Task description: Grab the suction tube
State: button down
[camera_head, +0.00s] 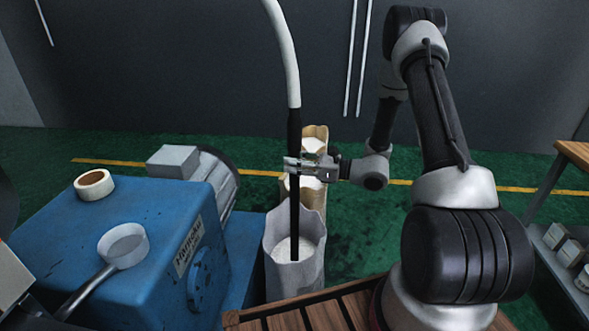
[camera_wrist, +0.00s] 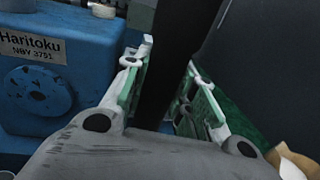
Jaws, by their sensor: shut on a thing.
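The suction tube (camera_head: 294,134) hangs upright in the head view, with a white hose (camera_head: 287,50) above and a thin black pipe below. The black pipe's lower end reaches into an open bag of white material (camera_head: 294,250). My gripper (camera_head: 296,164) is shut around the black part from the right. In the wrist view the dark tube (camera_wrist: 172,60) stands between the two fingers of my gripper (camera_wrist: 166,85). The pipe's lowest tip is hidden in the bag.
A blue machine (camera_head: 130,235) labelled Haritoku stands left of the bag, with a tape roll (camera_head: 94,184) and a metal scoop (camera_head: 122,245) on it. More open bags (camera_head: 313,142) stand behind. A wooden slatted surface (camera_head: 315,315) is in front.

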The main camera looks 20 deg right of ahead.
aim_at(294, 123)
jog(key=shift+r, duration=0.3)
jog(key=shift+r, duration=2)
jog(key=shift+r, duration=2)
jog(key=shift+r, duration=2.15)
